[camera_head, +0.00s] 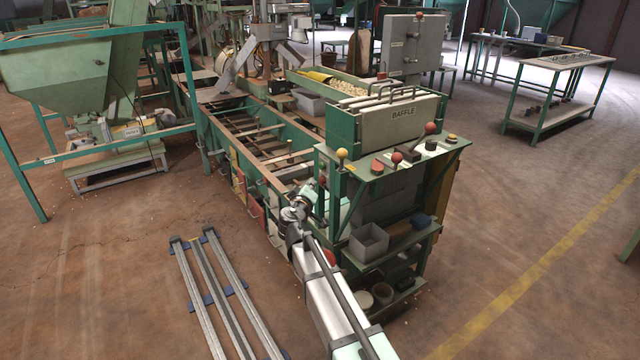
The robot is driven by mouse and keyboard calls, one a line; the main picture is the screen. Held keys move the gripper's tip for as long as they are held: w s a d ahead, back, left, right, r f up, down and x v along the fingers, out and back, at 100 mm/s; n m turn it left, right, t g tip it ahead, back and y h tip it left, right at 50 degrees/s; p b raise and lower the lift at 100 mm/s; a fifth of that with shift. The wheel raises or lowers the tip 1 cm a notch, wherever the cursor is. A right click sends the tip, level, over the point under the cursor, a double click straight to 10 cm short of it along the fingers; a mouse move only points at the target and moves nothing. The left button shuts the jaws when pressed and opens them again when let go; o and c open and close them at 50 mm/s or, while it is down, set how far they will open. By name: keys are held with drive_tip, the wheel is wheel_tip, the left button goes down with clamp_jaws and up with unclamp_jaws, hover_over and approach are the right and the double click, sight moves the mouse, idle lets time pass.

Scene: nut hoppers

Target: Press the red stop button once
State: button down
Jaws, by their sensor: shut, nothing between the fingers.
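A small red spot, which looks like the red stop button (323,180), shows on the left end of the green control stand (352,205). It is too small to make out clearly. My arm reaches up from the bottom, and my gripper (312,191) is at that left end, close to the red spot. The gripper is shut and empty; its fingertips are small and partly lost against the stand. I cannot tell whether they touch the button.
A yellow-knobbed lever (341,154) rises above the gripper. A long green frame with slats (255,135) runs behind my wrist. A grey bin (369,242) sits on the stand's shelf. Metal rails (205,285) lie on the floor at left. Open floor lies right.

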drive_tip(key=shift+s+a, duration=0.1)
drive_tip(key=shift+a, duration=0.05)
drive_tip(key=s+a, duration=0.1)
drive_tip(key=a+b, duration=0.1)
drive_tip(key=s+a+b, duration=0.1)
drive_tip(key=a, duration=0.1)
drive_tip(key=shift+s, duration=0.3)
idle(0.7)
